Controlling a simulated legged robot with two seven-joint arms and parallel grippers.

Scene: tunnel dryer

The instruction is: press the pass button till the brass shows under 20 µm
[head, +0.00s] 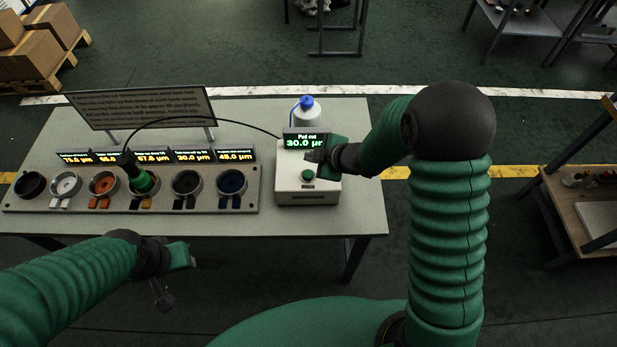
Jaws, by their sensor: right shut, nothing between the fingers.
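A white box (293,188) stands at the right of the table, with a green round button (308,174) on its top. Its small screen (305,141) reads "Pad out" and 30.0 µm. My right gripper (316,157) is shut and empty, just above and behind the button; I cannot tell whether it touches. A row of round cups sits in a long grey holder (110,209); a green-ended tool (143,180) stands in one. Small displays (190,156) behind show values such as 75.0, 30.0 and 45.0 µm. My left gripper (180,257) hangs in front of the table, its opening unclear. I cannot tell which part is brass.
A blue-capped white bottle (307,112) stands behind the box. A black cable arcs over from the tool to the box. A text board (140,106) stands at the back left. The table (358,200) is clear right of the box. A wooden bench (575,195) stands far right.

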